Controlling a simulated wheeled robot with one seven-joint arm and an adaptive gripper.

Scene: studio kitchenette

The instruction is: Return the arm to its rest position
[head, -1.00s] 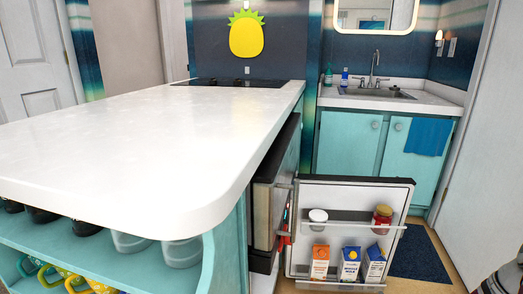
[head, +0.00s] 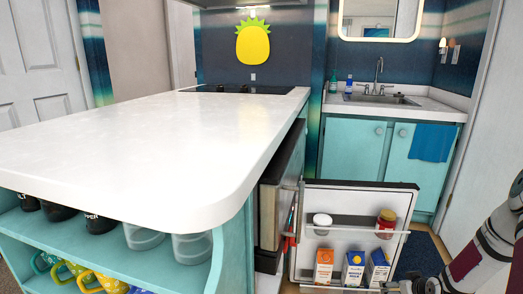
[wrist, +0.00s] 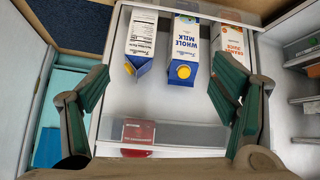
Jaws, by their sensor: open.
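My gripper (wrist: 163,102) is open and empty in the wrist view, its two green-padded fingers spread wide. It faces the open fridge door (head: 350,204), whose shelves hold cartons. No carton lies between the pads in contact with them. A milk carton (wrist: 184,48) and an orange juice carton (wrist: 229,62) stand beyond the fingers, with another carton (wrist: 142,42) to the left. A red-lidded jar (wrist: 138,133) sits on the nearer shelf. In the head view part of my arm (head: 480,248) shows at the lower right.
A white counter (head: 150,135) fills the left, with shelves of mugs (head: 95,281) and containers below. The fridge door stands out into the floor space between counter and sink cabinets (head: 352,146). A dark blue mat (head: 424,257) lies beyond the door.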

